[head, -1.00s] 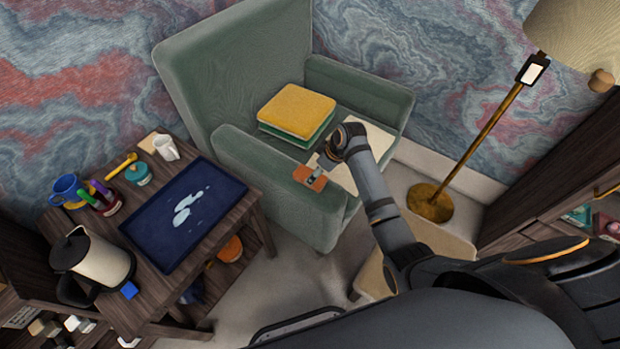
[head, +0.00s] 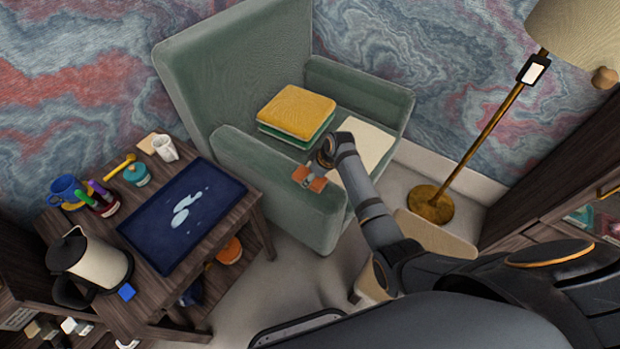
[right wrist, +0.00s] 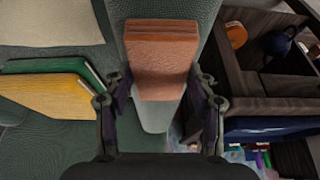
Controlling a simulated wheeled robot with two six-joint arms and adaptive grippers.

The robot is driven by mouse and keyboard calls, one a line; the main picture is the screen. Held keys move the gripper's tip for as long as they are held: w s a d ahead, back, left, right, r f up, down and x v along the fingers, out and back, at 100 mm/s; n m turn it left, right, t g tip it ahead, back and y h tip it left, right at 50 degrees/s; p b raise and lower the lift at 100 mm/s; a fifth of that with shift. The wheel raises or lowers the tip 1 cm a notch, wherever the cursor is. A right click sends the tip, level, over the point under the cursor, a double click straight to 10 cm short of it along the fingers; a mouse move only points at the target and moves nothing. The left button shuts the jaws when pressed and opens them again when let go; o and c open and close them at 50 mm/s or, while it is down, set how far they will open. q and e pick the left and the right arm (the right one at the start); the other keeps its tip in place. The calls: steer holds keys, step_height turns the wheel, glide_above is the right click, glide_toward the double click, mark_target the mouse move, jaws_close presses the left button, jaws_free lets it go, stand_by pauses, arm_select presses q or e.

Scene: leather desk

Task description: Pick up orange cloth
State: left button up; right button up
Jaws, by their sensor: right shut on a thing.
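The orange cloth (head: 317,185) is a small folded stack at the front of the green armchair's left armrest. It shows large in the right wrist view (right wrist: 160,62), with its folded layers at the far edge. My right gripper (head: 310,179) reaches it from above and is shut on it, one finger on each side in the right wrist view (right wrist: 160,92). I cannot tell whether the cloth is clear of the armrest. My left gripper is not in view.
The green armchair (head: 215,75) holds a yellow and green folded stack (head: 297,108) and a cream flat item (head: 366,152). A dark side table at left carries a blue tray (head: 150,235), a kettle (head: 100,262) and mugs. A brass floor lamp (head: 480,135) stands at right.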

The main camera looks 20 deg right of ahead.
steer(key=shift+c, duration=0.9)
steer(key=shift+r, duration=0.1)
steer(key=shift+r, duration=0.35)
step_height(320, 180, up, 3)
steer(key=shift+f+p, duration=0.1)
steer(key=shift+p, duration=0.3)
steer(key=s+r+p, duration=0.1)
steer(key=s+r, duration=0.3)
steer(key=shift+r, duration=0.2)
steer(key=s+r+p, duration=0.1)
steer(key=s+r, duration=0.4)
steer(key=s, duration=0.5)
steer(key=shift+a, duration=0.3)
steer(key=o, duration=0.6)
steer(key=c, duration=0.5)
